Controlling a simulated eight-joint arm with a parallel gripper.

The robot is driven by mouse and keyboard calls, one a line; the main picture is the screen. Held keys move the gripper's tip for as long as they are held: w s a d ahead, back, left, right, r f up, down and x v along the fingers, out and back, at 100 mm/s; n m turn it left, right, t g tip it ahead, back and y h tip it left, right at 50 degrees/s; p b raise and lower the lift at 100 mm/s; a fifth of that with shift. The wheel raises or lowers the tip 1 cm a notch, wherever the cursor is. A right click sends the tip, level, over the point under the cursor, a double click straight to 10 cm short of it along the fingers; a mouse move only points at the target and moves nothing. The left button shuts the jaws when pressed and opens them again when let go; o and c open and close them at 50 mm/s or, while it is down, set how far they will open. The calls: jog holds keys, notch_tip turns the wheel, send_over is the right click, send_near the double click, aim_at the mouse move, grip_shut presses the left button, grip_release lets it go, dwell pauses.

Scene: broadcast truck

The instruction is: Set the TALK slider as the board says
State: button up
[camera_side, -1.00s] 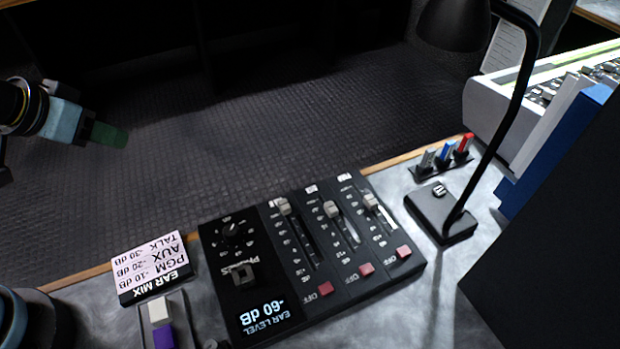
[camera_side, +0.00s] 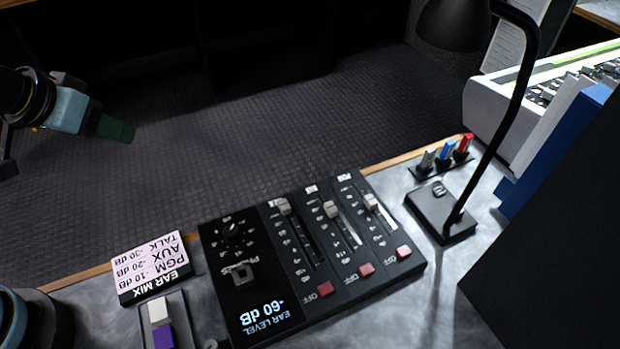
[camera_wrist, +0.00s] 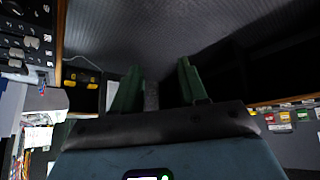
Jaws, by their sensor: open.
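The mixer (camera_side: 310,255) lies on the grey desk with three sliders, seen upside down from the side. Their white caps all stand near the far edge: the left cap (camera_side: 284,207), the middle cap (camera_side: 331,209) and the right cap (camera_side: 370,201). The slider labels are too small to read. Its display (camera_side: 264,316) reads EAR LEVEL -60 dB. The EAR MIX board (camera_side: 152,267) lists PGM -10 dB, AUX -20 dB, TALK -30 dB. My gripper (camera_side: 122,131) is open and empty, up at the left, apart from the mixer. Its green fingers (camera_wrist: 158,90) are spread in the wrist view.
A black lamp (camera_side: 441,212) stands right of the mixer, its arm curving overhead. A box with a white and a purple block (camera_side: 164,335) sits below the board. The dark floor (camera_side: 260,130) beyond the desk is clear.

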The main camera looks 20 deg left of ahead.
jog(key=w+d+r+n+g+h, duration=0.1)
jog(key=w+d+r+n+g, duration=0.1)
jog(key=d, duration=0.4)
jog(key=w+d+r+n+g, duration=0.1)
jog(key=w+d+n+g, duration=0.15)
jog(key=d, duration=0.35)
jog(key=n+g+y, duration=0.1)
jog(key=n+g, duration=0.1)
jog(key=n, duration=0.2)
send_near(284, 204)
notch_tip(284, 204, down, 8)
jog(key=shift+w+d+f, duration=0.1)
jog(key=shift+w+f, duration=0.05)
grip_shut()
